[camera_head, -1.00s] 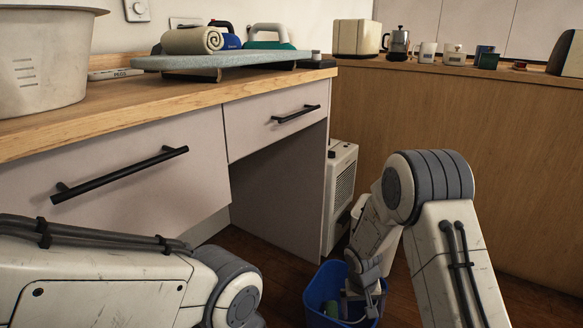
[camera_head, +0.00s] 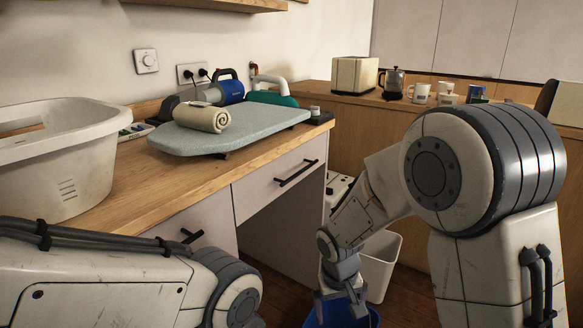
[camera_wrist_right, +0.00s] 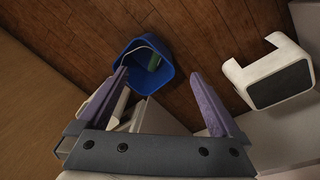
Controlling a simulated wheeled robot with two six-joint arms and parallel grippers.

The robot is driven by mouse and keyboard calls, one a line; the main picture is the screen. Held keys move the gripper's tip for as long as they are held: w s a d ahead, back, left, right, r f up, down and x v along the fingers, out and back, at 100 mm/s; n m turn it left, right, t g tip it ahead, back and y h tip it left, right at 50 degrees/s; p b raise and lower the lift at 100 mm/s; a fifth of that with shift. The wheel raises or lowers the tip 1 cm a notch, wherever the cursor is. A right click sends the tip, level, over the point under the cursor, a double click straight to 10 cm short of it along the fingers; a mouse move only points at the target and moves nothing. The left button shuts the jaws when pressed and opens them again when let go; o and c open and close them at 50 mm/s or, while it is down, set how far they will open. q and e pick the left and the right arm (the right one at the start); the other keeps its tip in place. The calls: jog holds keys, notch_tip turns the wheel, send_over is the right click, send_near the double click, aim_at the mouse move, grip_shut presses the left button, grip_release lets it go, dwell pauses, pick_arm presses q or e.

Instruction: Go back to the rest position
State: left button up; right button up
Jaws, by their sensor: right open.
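My right arm reaches down from the right in the head view. Its gripper (camera_head: 343,308) is low in the picture, over the blue bin (camera_head: 372,318), with its fingertips hard to make out. In the right wrist view the right gripper (camera_wrist_right: 161,76) is open, with its two purple-grey fingers spread and nothing between them. The blue bin (camera_wrist_right: 146,84) stands on the floor beyond the fingers, with a green item (camera_wrist_right: 153,62) inside. My left arm lies across the lower left of the head view; its gripper is out of the picture.
The wooden counter (camera_head: 150,190) carries a white basin (camera_head: 60,165), an ironing board (camera_head: 245,130) and a rolled towel (camera_head: 205,118). A white bin (camera_head: 380,265) stands beside my right forearm. A toaster (camera_head: 355,86) and several mugs stand on the back counter.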

jog(key=s+a+r+n+p, duration=0.2)
jog(key=s+r+p, duration=0.5)
jog(key=r, duration=0.6)
jog(key=s+a+r+n+y+p, duration=0.1)
jog(key=s+a+r+p, duration=0.1)
jog(key=s+r+p, duration=0.5)
jog(key=s+a+r+n+g+y+p, duration=0.1)
jog(key=s+r+n+p, duration=0.1)
jog(key=s+r+p, duration=0.5)
notch_tip(320, 180, up, 13)
jog(key=p, duration=0.6)
jog(key=shift+a+n, duration=0.3)
jog(key=shift+a, duration=0.1)
